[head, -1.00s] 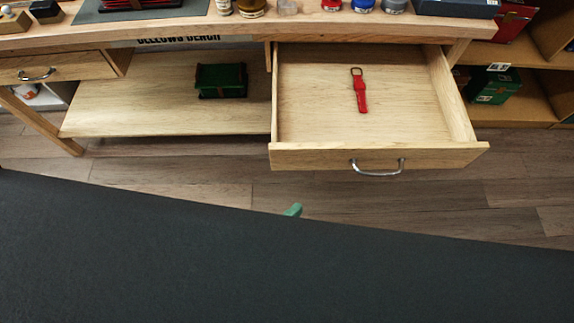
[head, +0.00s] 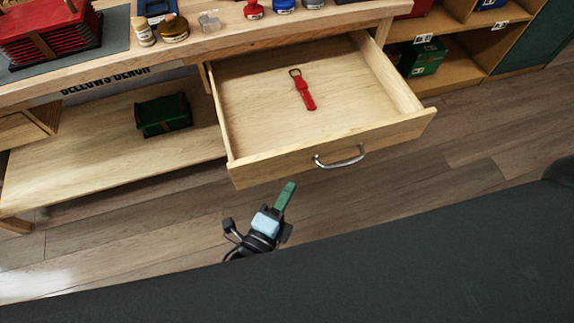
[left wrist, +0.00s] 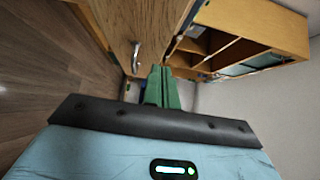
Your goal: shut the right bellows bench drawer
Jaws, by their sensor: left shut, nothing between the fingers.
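The right bellows bench drawer (head: 250,172) stands pulled out from the bench in the head view, with a silver bar handle (head: 339,158) on its front. A red strap-like item with a dark ring (head: 304,92) lies inside it. My left gripper (head: 286,193) has green fingers and is shut and empty. It is in front of and below the drawer front, left of the handle, and appears apart from it. The left wrist view shows the closed green fingers (left wrist: 161,86) with the handle (left wrist: 136,57) just left of them. My right gripper is not in view.
The bench top (head: 220,48) carries red bellows (head: 45,38), jars and small bottles. A green box (head: 163,115) sits on the lower shelf (head: 90,165) left of the drawer. A shelf unit (head: 455,58) stands at the right. Wood floor (head: 400,180) lies open before the drawer.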

